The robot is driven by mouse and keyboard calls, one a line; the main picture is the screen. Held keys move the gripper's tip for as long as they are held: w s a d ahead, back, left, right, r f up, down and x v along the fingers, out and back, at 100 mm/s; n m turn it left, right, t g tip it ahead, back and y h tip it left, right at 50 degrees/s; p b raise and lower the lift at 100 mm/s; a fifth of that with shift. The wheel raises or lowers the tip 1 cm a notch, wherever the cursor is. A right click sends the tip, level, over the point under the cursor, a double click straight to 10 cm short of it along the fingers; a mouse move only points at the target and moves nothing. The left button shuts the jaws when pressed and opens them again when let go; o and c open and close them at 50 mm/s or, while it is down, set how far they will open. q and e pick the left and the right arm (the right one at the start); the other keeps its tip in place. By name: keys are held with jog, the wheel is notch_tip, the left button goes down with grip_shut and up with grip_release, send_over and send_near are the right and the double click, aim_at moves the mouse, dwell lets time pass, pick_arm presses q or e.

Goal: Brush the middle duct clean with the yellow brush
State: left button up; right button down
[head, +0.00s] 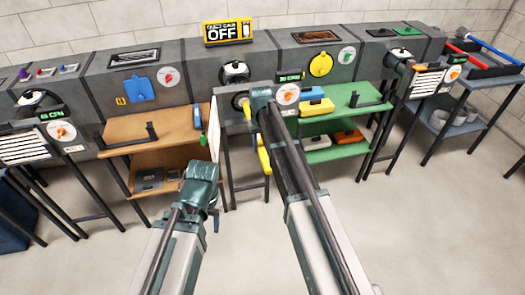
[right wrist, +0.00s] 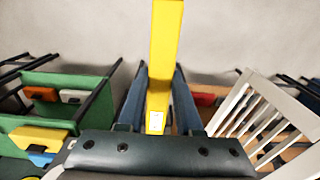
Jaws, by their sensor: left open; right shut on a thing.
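The middle duct (head: 262,62) is the grey section under the fan sign. Its white slatted grille (head: 214,130) stands swung open at its left; it also shows at right in the right wrist view (right wrist: 262,122). My right gripper (head: 262,97) is at the front of this duct, shut on the yellow brush. The brush's long yellow handle (right wrist: 163,60) runs up the right wrist view. A yellow length shows under my arm in the head view (head: 264,160). The brush head and most of the opening are hidden. My left gripper (head: 202,175) is open and empty, below and left of the duct.
A sign reading OFF (head: 229,32) stands on top. A brown shelf table (head: 150,128) is left of the duct, and a green one (head: 350,105) with yellow, white and orange boxes is right. A dial (head: 287,95) sits beside my right gripper. The near floor is clear.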

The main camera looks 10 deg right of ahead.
jog(key=shift+w+a, duration=0.15)
jog(key=shift+w, duration=2.95)
jog(key=shift+w+a, duration=0.1)
jog(key=shift+w, duration=3)
jog(key=shift+s, duration=0.1)
jog(key=s+d, duration=0.1)
jog(key=s, duration=3.1)
jog(key=shift+w+r, duration=0.1)
